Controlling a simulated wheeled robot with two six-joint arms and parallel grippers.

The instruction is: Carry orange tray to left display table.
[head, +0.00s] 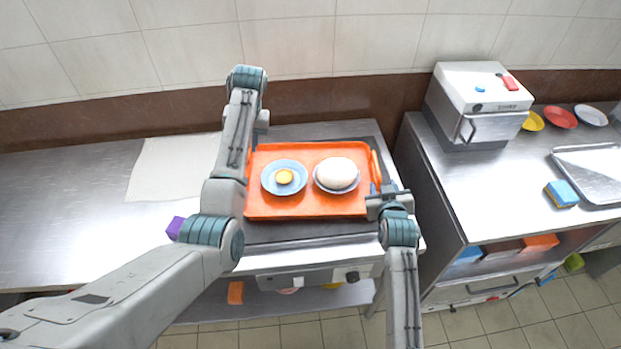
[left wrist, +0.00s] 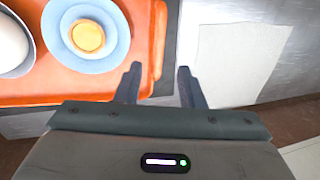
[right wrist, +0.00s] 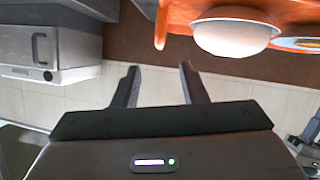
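The orange tray (head: 312,207) lies flat on a dark-topped unit in the middle of the head view. It carries a blue dish (head: 270,187) with a yellow item and a bowl (head: 336,188) with a large white mound. My right gripper (head: 375,192) is at the tray's right side, near its right handle (head: 376,165). In the right wrist view its fingers (right wrist: 157,68) are apart, with nothing between them. In the left wrist view my left gripper's fingers (left wrist: 159,70) are apart beside the tray's left handle (left wrist: 158,40). My left arm hides this gripper in the head view.
A steel table (head: 60,205) stands at left with a pale mat (head: 160,165) and a purple block (head: 175,227). A counter at right holds a white machine (head: 480,100), coloured plates, a blue sponge-like block (head: 561,194) and a metal tray (head: 590,165).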

